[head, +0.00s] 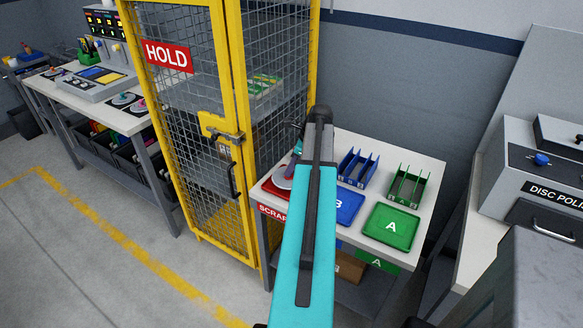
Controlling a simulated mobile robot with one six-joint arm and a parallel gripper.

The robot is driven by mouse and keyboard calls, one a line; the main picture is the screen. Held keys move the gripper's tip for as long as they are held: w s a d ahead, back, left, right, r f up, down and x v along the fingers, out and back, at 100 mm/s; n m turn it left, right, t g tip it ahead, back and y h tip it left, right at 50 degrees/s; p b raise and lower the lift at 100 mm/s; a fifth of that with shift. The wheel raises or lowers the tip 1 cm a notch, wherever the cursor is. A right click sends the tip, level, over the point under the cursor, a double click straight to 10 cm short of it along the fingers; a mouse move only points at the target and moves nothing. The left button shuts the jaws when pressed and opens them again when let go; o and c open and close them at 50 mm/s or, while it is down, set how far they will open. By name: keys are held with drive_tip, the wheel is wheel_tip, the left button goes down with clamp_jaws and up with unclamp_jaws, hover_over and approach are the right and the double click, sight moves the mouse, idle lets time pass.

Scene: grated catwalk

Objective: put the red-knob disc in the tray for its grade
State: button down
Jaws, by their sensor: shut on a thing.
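My gripper (295,160) is partly hidden by my own arm. It points down over the red SCRAP tray (268,189) at the left end of the sorting table. It is shut on a pale round disc (282,178), which is over or in the red tray; I cannot tell whether it touches the tray floor. The knob is hardly visible at the jaws. The blue tray B (348,208) lies right of my arm, partly covered by it. The green tray A (390,227) lies further right and is empty.
Blue (358,168) and green (408,187) slotted racks stand behind the trays. A yellow-framed mesh HOLD cage (230,130) stands close on the left. A workbench (85,90) with more discs is at far left; a disc polisher (540,180) stands at right.

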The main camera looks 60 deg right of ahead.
drive_tip(key=shift+f+b, duration=0.35)
drive_tip(key=shift+f, duration=0.95)
drive_tip(key=c, duration=1.5)
unclamp_jaws()
drive_tip(key=shift+o, duration=0.3)
drive_tip(key=o, duration=0.3)
drive_tip(key=shift+r+p, duration=3.2)
drive_tip(key=shift+r, duration=0.8)
